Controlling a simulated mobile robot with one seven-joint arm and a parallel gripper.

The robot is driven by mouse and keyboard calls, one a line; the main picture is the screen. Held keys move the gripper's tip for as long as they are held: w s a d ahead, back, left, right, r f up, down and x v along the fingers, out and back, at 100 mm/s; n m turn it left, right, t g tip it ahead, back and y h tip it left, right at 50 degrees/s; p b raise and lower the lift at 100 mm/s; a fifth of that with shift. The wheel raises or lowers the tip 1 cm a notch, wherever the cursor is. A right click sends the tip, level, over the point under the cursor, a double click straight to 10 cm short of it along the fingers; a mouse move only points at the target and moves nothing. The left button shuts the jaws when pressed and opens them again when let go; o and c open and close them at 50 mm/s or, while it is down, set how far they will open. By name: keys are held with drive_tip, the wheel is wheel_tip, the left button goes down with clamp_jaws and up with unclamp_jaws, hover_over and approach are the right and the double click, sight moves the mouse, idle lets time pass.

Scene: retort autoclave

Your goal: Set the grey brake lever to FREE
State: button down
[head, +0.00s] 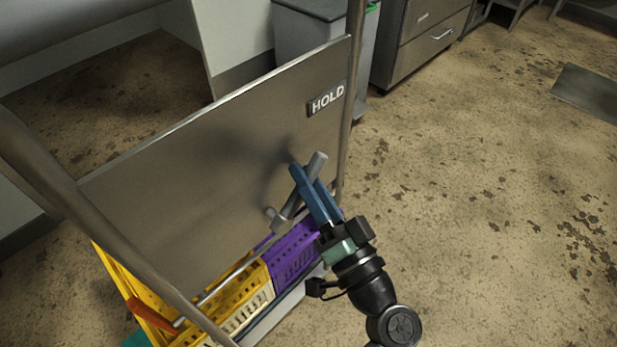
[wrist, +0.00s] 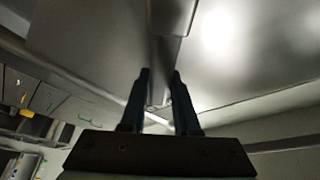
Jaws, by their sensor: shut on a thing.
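The grey brake lever (head: 292,203) is mounted on the front of a steel panel (head: 215,150). It slants from its pivot at lower left up to its grip at upper right, on the side of the HOLD label (head: 328,99). No FREE label shows in either view. My gripper (head: 308,178) is shut on the lever near its upper end. In the wrist view, the lever (wrist: 168,45) runs between the two dark fingers of my gripper (wrist: 160,75). The fingers hide part of the grip in the head view.
Yellow (head: 225,305) and purple (head: 290,255) perforated crates sit below the panel. Steel posts frame the panel on both sides. A grey bin (head: 310,40) and a drawer cabinet (head: 425,40) stand behind. The floor to the right is clear.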

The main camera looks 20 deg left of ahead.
drive_tip(key=m+p, duration=0.1)
drive_tip(key=w+f+m+h+p, duration=0.1)
drive_tip(key=m, duration=0.2)
drive_tip(key=shift+w+d+f+h+p, duration=0.15)
drive_tip(key=shift+d+f+h+p, duration=0.15)
drive_tip(key=shift+h+p, duration=0.1)
wheel_tip(320, 180, down, 9)
drive_tip(key=m+g+h+p, duration=0.3)
drive_tip(key=m+p, duration=0.8)
drive_tip(key=m, duration=0.1)
drive_tip(key=shift+s+a+r+p, duration=0.15)
drive_tip(key=shift+s+a+p, duration=0.05)
drive_tip(key=shift+s+p, duration=0.15)
drive_tip(key=c, duration=0.6)
unclamp_jaws()
drive_tip(key=shift+c, duration=0.2)
drive_tip(key=shift+d, duration=0.1)
